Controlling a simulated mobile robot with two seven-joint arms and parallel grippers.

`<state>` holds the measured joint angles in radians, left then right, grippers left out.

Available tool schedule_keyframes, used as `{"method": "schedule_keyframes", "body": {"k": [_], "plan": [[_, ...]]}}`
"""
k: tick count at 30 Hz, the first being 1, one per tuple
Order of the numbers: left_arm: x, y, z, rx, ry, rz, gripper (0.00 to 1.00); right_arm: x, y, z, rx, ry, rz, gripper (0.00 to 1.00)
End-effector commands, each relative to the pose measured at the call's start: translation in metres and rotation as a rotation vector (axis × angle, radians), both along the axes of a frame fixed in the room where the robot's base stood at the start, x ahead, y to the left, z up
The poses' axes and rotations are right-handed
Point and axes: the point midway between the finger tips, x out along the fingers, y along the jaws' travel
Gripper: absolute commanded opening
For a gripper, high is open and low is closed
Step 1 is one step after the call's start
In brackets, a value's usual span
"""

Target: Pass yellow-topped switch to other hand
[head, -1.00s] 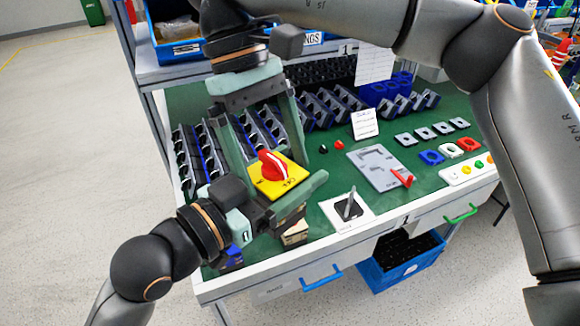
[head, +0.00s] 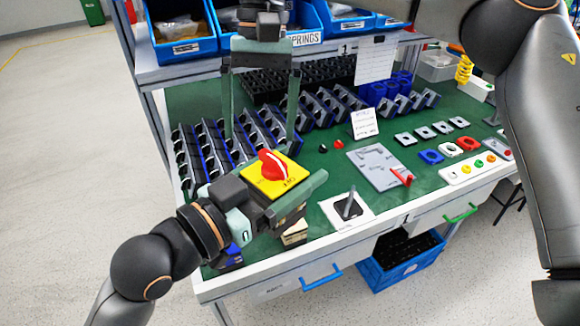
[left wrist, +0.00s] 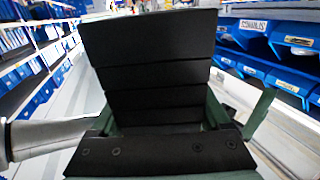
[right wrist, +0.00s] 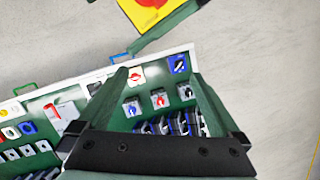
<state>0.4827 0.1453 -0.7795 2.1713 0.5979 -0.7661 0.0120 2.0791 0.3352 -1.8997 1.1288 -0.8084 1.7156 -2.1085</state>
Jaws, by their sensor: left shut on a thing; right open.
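The yellow-topped switch (head: 285,172) has a yellow plate with a red knob facing up and a dark body below. My left gripper (head: 290,192), whose arm comes in from the lower left, is shut on it and holds it above the front left of the bench. Its black body (left wrist: 150,60) fills the middle of the left wrist view. My right gripper (head: 261,132) is open and empty, pointing down, behind and above the switch, apart from it. In the right wrist view, part of the yellow plate (right wrist: 135,12) shows at the top, outside the open fingers (right wrist: 156,82).
The green-topped bench (head: 330,215) holds several rows of dark switch parts (head: 205,150) at the back left. A grey plate (head: 375,165) and a white-plated switch (head: 349,206) lie to the right. Blue bins (head: 180,30) stand on the shelf behind. A blue crate (head: 400,262) sits below.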

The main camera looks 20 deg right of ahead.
Motion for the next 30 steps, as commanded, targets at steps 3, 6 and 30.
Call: {"method": "schedule_keyframes", "body": {"k": [3, 6, 30], "plan": [[0.0, 0.0, 0.001, -0.002, -0.002, 0.0, 0.06, -0.002, 0.043, -0.055, 0.142, 0.117, -0.188, 1.0], [0.0, 0.0, 0.001, -0.002, -0.002, 0.0, 0.06, -0.009, 0.08, -0.086, 0.259, 0.237, -0.357, 1.0], [0.0, 0.0, 0.001, -0.002, -0.002, 0.0, 0.06, -0.034, 0.212, -0.14, 0.67, 2.047, -1.558, 1.0]]}}
